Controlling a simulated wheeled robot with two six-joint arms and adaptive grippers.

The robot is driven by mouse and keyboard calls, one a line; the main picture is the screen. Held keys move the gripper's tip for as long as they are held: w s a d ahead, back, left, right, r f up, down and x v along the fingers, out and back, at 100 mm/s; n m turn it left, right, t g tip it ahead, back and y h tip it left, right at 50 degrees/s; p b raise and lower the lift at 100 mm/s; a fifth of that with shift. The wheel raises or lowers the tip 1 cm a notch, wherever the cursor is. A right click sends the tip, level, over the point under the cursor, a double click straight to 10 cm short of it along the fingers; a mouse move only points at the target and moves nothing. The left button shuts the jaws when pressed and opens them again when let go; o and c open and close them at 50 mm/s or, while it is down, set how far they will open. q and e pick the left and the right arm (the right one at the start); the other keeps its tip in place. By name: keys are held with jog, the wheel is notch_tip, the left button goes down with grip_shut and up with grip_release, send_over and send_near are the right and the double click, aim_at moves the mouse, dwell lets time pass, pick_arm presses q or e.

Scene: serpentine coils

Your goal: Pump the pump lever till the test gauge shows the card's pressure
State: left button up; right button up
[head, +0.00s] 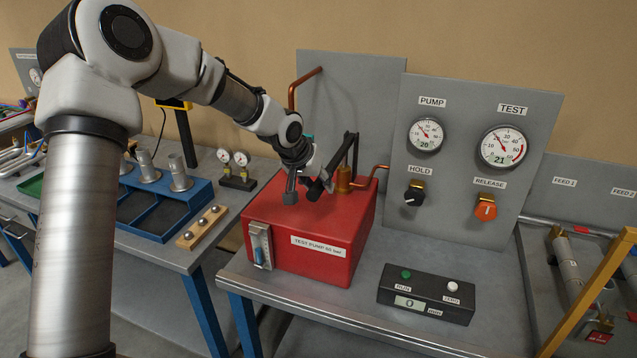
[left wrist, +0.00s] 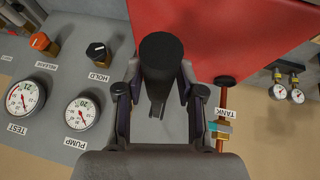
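The red test pump (head: 300,235) stands on the right-hand bench. Its black pump lever (head: 345,158) slants up from a brass fitting, and its dark handle end also shows in the left wrist view (left wrist: 162,58). My left gripper (head: 305,190) is at the handle, with its fingers (left wrist: 160,92) spread on either side; a gap shows beside one finger, so it looks open around the handle. The test gauge (head: 502,147) shows 21 and the pump gauge (head: 426,135) shows 20. No pressure card can be made out. My right gripper is out of view.
A grey panel (head: 545,110) carries the gauges, a black HOLD knob (head: 414,196) and an orange RELEASE knob (head: 486,208). A black box (head: 427,294) with RUN and ZERO buttons sits in front. A copper pipe (head: 300,85) rises behind the pump.

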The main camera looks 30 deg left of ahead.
pick_arm(q)
jog(key=shift+o, duration=0.4)
jog(key=shift+w+a, duration=0.1)
jog(key=shift+w, duration=0.05)
jog(key=shift+r, duration=0.1)
jog(key=shift+s+r, duration=0.2)
jog(key=shift+r, duration=0.1)
jog(key=v, duration=1.1)
jog(key=shift+s, duration=0.1)
dwell(0.8)
